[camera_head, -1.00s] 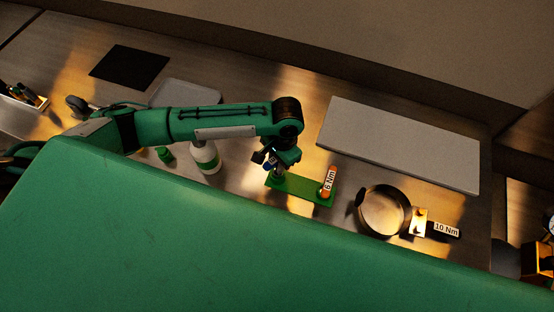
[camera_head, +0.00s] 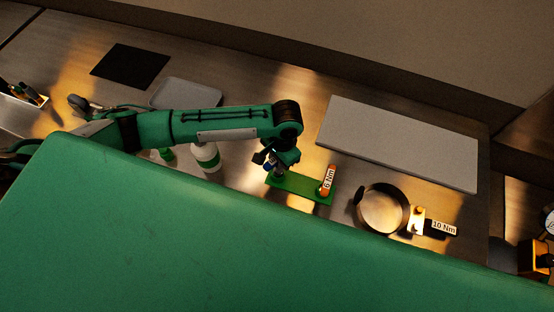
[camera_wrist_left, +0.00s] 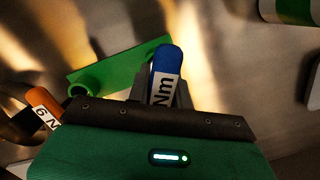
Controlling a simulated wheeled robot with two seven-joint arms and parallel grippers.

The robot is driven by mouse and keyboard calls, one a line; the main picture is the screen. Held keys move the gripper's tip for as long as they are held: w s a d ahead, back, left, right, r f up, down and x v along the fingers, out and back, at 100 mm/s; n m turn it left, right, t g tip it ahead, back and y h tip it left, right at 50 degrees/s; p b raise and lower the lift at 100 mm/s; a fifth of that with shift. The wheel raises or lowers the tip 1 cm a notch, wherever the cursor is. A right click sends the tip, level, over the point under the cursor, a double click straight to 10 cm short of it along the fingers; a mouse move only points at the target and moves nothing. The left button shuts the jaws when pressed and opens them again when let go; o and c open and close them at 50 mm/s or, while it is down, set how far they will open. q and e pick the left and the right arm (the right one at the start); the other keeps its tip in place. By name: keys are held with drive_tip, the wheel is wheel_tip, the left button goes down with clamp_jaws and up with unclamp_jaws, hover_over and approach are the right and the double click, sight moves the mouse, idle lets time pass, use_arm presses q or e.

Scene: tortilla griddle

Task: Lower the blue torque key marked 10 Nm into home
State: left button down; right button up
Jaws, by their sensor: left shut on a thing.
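The blue torque key (camera_wrist_left: 165,62) is in my left gripper (camera_head: 273,170), which is shut on it. In the left wrist view its label shows only "Nm"; the number is hidden by the gripper. The green plate (camera_head: 299,185) lies on the counter, and the key is over or at its left end in the head view. A green ring socket (camera_wrist_left: 84,88) stands on the plate. The key's lower end is hidden, so I cannot tell whether it touches the plate.
An orange key (camera_head: 328,181) marked 6 Nm stands at the plate's right end. A round pan (camera_head: 382,209) and a black piece labelled 10 Nm (camera_head: 444,228) lie further right. A grey slab (camera_head: 400,143) lies behind; a white-green bottle (camera_head: 207,157) stands left.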

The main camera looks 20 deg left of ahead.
use_arm(q)
drive_tip(key=shift+f+p, duration=0.15)
drive_tip(key=shift+p, duration=0.15)
drive_tip(key=shift+f, duration=0.15)
idle(0.5)
drive_tip(key=shift+f+p, duration=0.5)
drive_tip(key=shift+p, duration=0.1)
idle(0.4)
drive_tip(key=shift+f, duration=0.7)
idle(0.8)
drive_tip(key=c, duration=1.2)
unclamp_jaws()
drive_tip(key=shift+o, duration=0.2)
